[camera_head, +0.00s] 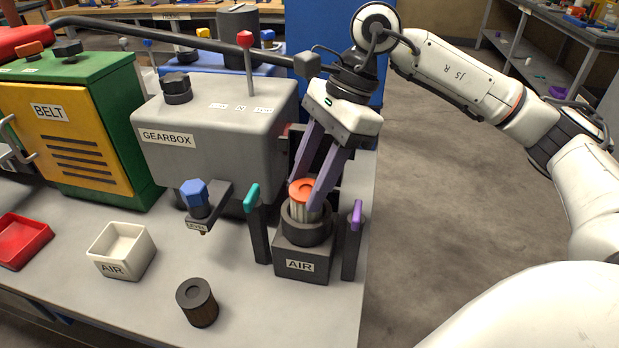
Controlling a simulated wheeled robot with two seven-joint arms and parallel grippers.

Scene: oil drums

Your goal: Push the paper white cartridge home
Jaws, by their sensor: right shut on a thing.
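The paper white cartridge (301,211) with an orange top stands upright in the round dark socket of the AIR housing (301,262). Its upper part shows above the socket rim; its lower part is hidden inside. My right gripper (306,198) comes down from above with its two purple fingers closed on the cartridge, one on each side near the orange top. A teal-tipped post (257,225) and a purple-tipped post (352,240) stand on either side of the housing. My left gripper is not in view.
A dark used-looking cartridge (197,303) stands on the bench front. A white AIR tray (122,249) and a red tray (20,241) are to the left. The grey GEARBOX (212,130) and a blue-topped LEVEL part (200,198) are close by. The bench edge lies just right of the housing.

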